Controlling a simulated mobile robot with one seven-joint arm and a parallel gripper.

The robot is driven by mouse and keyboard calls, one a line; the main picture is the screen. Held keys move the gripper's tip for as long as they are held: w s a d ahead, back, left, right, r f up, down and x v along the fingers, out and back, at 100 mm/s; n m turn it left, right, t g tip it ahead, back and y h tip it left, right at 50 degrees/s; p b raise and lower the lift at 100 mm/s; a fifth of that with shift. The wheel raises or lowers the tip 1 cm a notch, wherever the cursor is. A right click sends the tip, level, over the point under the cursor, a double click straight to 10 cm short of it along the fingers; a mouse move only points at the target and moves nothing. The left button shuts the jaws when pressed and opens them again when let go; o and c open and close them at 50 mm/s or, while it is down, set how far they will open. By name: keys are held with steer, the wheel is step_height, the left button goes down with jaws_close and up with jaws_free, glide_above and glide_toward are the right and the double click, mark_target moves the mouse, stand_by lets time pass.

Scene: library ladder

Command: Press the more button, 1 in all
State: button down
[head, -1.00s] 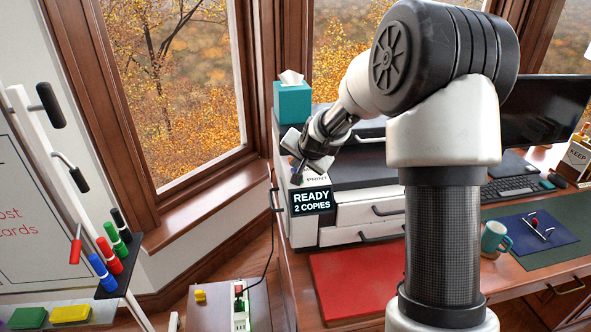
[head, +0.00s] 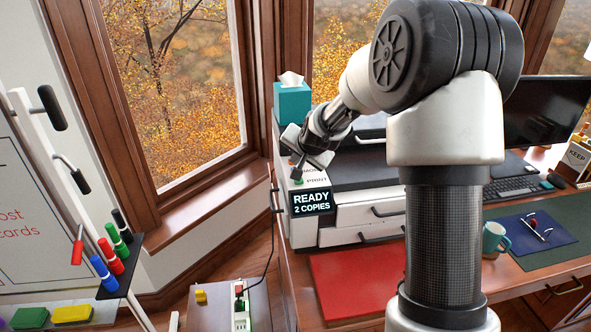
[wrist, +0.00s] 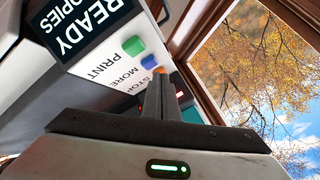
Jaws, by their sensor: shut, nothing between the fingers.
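The printer's control panel (head: 318,180) has a dark display (head: 311,202) reading "READY 2 COPIES". In the wrist view, the blue button (wrist: 150,61) lies in line with the MORE label, between the green PRINT button (wrist: 133,45) and an orange-red button (wrist: 160,69) by the STOP label. My gripper (head: 297,176) is shut and empty, pointing down over the panel's left side. In the wrist view, my fingertips (wrist: 160,79) overlap the orange-red button and appear just beside the blue one. I cannot tell whether they touch the panel.
A teal tissue box (head: 292,103) stands on the printer behind my gripper. A red mat (head: 350,283) lies on the desk in front. A whiteboard stand with markers (head: 112,255) is at the left, and a power strip (head: 241,310) is below.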

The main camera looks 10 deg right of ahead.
step_height(320, 180, up, 5)
steer(key=p, duration=0.2)
steer(key=shift+p, duration=0.3)
stand_by(0.4)
